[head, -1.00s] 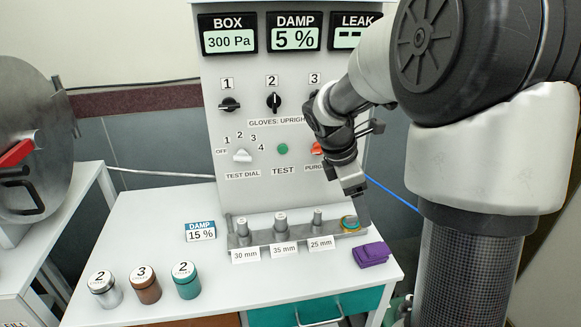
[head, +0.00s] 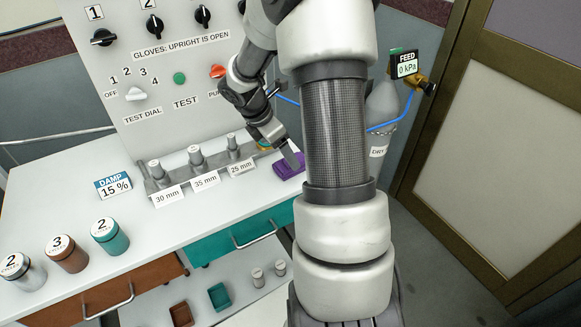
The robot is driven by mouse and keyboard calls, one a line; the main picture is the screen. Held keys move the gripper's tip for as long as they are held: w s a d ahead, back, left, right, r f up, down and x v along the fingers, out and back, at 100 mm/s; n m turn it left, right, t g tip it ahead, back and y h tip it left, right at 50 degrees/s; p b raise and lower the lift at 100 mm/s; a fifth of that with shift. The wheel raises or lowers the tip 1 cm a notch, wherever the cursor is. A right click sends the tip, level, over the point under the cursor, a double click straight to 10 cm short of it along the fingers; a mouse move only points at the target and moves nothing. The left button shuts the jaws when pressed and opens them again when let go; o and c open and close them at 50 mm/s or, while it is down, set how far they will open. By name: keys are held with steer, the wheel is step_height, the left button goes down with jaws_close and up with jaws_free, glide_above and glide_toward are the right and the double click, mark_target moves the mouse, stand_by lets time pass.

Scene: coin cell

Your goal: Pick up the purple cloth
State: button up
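The purple cloth (head: 284,171) lies folded on the right end of the white table top, just right of the metal post rack. My gripper (head: 292,158) points down at the cloth, and its fingertips overlap the cloth's upper right part in the head view. I cannot tell whether they touch the cloth or are above it. The finger gap is seen edge-on, so open or shut does not show. My arm hides the table's right end beyond the cloth.
The rack (head: 207,178) with the 30, 35 and 25 mm labels stands close left of the cloth. The upright panel (head: 175,55) rises behind. Three lidded jars (head: 110,236) stand front left. A damp card (head: 114,185) stands behind them. The table's front middle is clear.

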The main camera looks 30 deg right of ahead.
steer(key=b+x, duration=0.1)
steer(key=x, duration=0.4)
steer(key=shift+a+f, duration=0.15)
steer(key=c, duration=1.1)
steer(key=shift+c, duration=0.2)
